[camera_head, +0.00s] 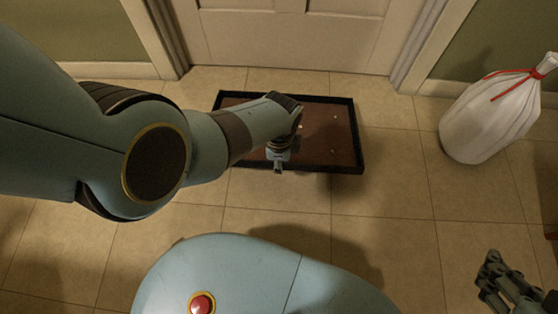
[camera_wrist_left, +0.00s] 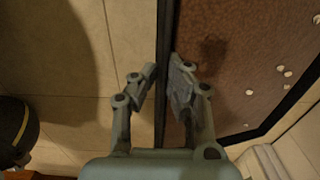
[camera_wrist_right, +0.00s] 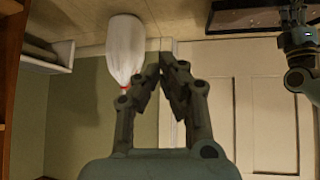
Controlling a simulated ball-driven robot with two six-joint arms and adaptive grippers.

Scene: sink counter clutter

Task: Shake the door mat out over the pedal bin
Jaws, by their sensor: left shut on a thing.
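The door mat (camera_head: 345,125) is brown with a raised black border and pale bits of debris on it. It lies flat before the door in the head view. My left gripper (camera_head: 278,168) is shut on its near black edge. The left wrist view shows this gripper's fingers (camera_wrist_left: 163,72) on either side of the mat's border (camera_wrist_left: 168,30). My left arm hides part of the mat. I cannot tell whether the mat touches the floor. My right gripper (camera_head: 492,278) is shut and empty at the lower right; its fingertips (camera_wrist_right: 162,65) meet. I see no pedal bin clearly.
A white tied bag (camera_head: 490,115) with a red tie stands on the tiles at the right; it also shows in the right wrist view (camera_wrist_right: 124,50). A closed pale door (camera_head: 290,35) is behind the mat. Tiled floor (camera_head: 395,210) between mat and right gripper is clear.

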